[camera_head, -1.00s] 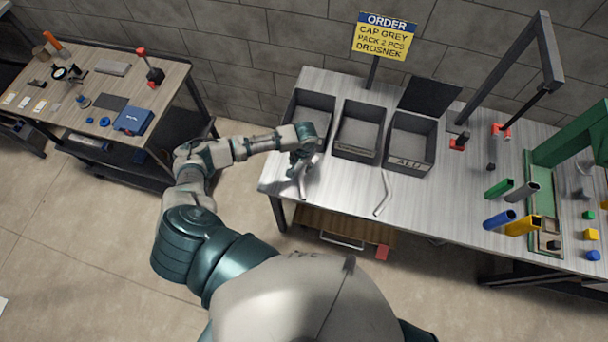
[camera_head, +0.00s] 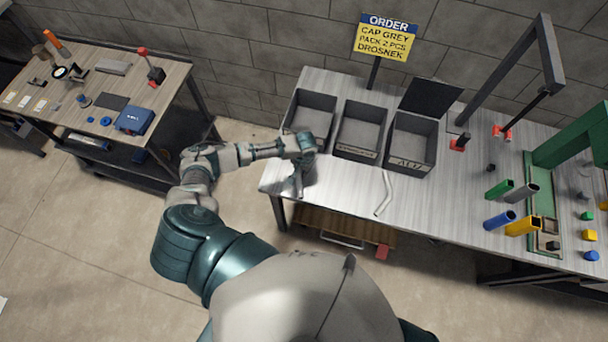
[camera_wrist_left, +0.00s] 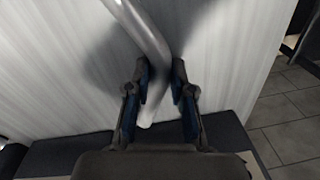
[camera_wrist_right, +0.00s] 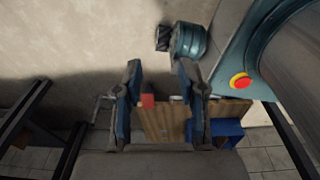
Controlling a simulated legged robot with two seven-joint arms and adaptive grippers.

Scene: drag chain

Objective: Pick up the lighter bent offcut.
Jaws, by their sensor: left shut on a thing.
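My left gripper (camera_head: 301,166) is at the left end of the metal workbench, just in front of the left bin. In the left wrist view, its fingers (camera_wrist_left: 160,72) are closed around a smooth, light grey bent offcut (camera_wrist_left: 147,35) near one end. The offcut's lower end sticks out between the fingers; its contact with the bench is unclear. A second pale bent offcut (camera_head: 384,194) lies on the bench to the right, in front of the bins. My right gripper (camera_wrist_right: 160,75) shows only in its wrist view, with fingers apart and nothing between them.
Three grey bins, left (camera_head: 296,123), middle (camera_head: 345,147) and right (camera_head: 397,160), stand along the back of the bench. An order sign (camera_head: 385,38) rises behind them. Coloured tubes (camera_head: 500,219) and a green frame (camera_head: 570,146) are at the right. The bench front middle is mostly clear.

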